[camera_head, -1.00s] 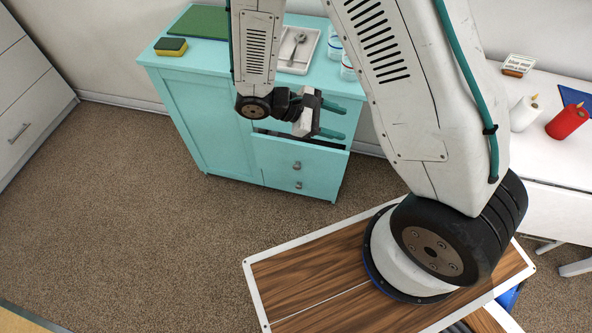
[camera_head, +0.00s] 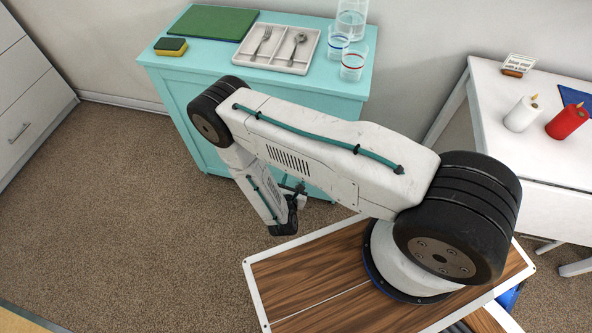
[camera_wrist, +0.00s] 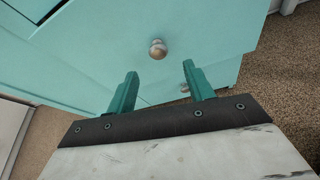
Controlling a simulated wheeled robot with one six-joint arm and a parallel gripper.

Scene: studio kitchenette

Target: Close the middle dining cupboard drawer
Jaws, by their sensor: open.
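The turquoise dining cupboard (camera_head: 180,92) stands against the wall; my arm hides most of its drawers in the head view. In the wrist view a drawer front (camera_wrist: 200,35) with a round metal knob (camera_wrist: 157,48) faces me and appears to stand out beyond the front below it. A second knob (camera_wrist: 185,88) shows lower down, partly behind a finger. My gripper (camera_wrist: 160,80) is open and empty, its teal fingers pointing toward the drawer front just below the upper knob. Contact is not clear. In the head view my gripper (camera_head: 294,188) is partly hidden, low before the cupboard.
On the cupboard top are a cutlery tray (camera_head: 256,61), a green board (camera_head: 210,23), a sponge (camera_head: 171,46), glasses (camera_head: 353,62) and a jug (camera_head: 352,15). A white table (camera_head: 490,108) with candles stands at the right. Carpet (camera_head: 120,210) at the left is clear.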

